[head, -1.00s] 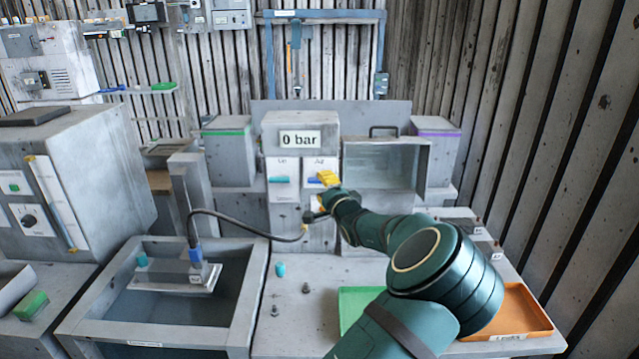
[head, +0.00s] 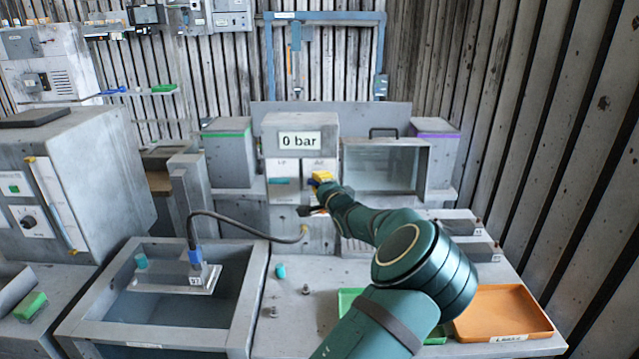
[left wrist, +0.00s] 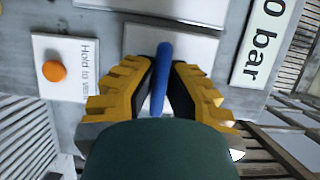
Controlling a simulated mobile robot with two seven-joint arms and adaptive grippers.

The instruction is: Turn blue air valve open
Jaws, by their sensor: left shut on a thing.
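The blue air valve handle (left wrist: 161,80) is a slim blue bar on a white plate, seen in the left wrist view between the yellow fingers of my left gripper (left wrist: 160,68). The fingers are shut on it. In the head view my left gripper (head: 322,178) is at the right-hand plate of the grey cabinet (head: 300,128), under the display (head: 300,141) reading "0 bar". Only a bit of blue shows beside the fingers there. The handle's pivot is hidden. My right gripper is not in view.
A teal handle (head: 279,181) is on the plate to the left. An orange button (left wrist: 54,71) is near the valve. A black hose (head: 245,221) runs from the cabinet to the basin (head: 247,299). Green (head: 346,302) and orange trays (head: 500,312) lie on the bench.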

